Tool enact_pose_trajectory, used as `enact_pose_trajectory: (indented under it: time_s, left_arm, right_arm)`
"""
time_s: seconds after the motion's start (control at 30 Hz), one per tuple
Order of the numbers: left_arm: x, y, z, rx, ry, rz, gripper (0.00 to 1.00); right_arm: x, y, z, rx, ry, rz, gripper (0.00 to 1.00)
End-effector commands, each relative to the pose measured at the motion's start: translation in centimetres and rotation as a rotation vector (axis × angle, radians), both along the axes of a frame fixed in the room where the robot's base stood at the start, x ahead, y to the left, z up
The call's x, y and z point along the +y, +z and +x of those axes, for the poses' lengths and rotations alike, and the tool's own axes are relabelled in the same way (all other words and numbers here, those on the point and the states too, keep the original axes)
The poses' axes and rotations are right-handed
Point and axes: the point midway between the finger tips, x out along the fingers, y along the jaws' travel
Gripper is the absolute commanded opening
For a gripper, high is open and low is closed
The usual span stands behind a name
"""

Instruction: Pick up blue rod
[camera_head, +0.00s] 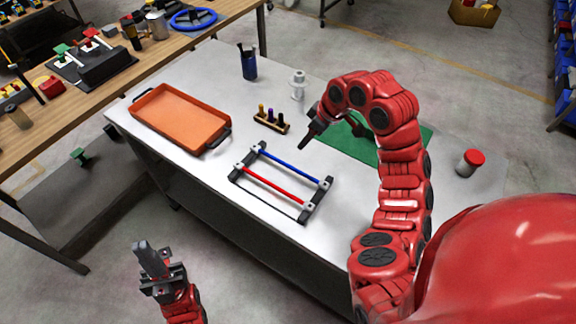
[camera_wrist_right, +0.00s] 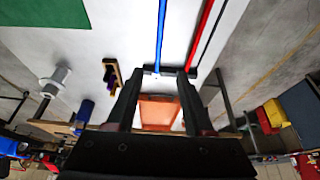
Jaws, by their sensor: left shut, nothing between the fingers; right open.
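A blue rod (camera_head: 289,166) and a red rod (camera_head: 276,186) lie side by side across a dark rack (camera_head: 305,212) on the white table. In the right wrist view the blue rod (camera_wrist_right: 161,35) runs down toward the gap between my fingers, with the red rod (camera_wrist_right: 202,32) to its right. My right gripper (camera_head: 305,144) is open and empty above the table, behind the rack and apart from the blue rod. It also shows in the right wrist view (camera_wrist_right: 158,80). My left gripper (camera_head: 144,246) is shut and empty, off the table's front-left side.
An orange tray (camera_head: 178,118) stands left of the rack. A wooden holder with small pegs (camera_head: 271,121), a dark cup (camera_head: 248,66) and a white spool-like part (camera_head: 298,84) stand behind. A green mat (camera_head: 340,139) and a red-lidded jar (camera_head: 469,163) are right.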

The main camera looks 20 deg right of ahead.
Motion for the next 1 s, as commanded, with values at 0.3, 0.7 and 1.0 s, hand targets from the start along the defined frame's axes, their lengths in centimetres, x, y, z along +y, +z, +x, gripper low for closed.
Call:
enact_pose_trajectory:
  time_s: [0.3, 0.7, 1.0]
  left_arm:
    - [0.0, -1.1, 0.0, 0.0, 0.0, 0.0, 0.0]
    - [0.0, -1.2, 0.0, 0.0, 0.0, 0.0, 0.0]
    - [0.0, 0.7, 0.0, 0.0, 0.0, 0.0, 0.0]
  right_arm:
    - [1.2, -4.8, 1.1, 0.01, 0.004, 0.001, 0.52]
    - [2.7, -10.6, 3.3, 0.008, 0.002, -0.002, 0.52]
    - [3.0, -12.8, 3.7, 0.014, 0.003, -0.002, 0.52]
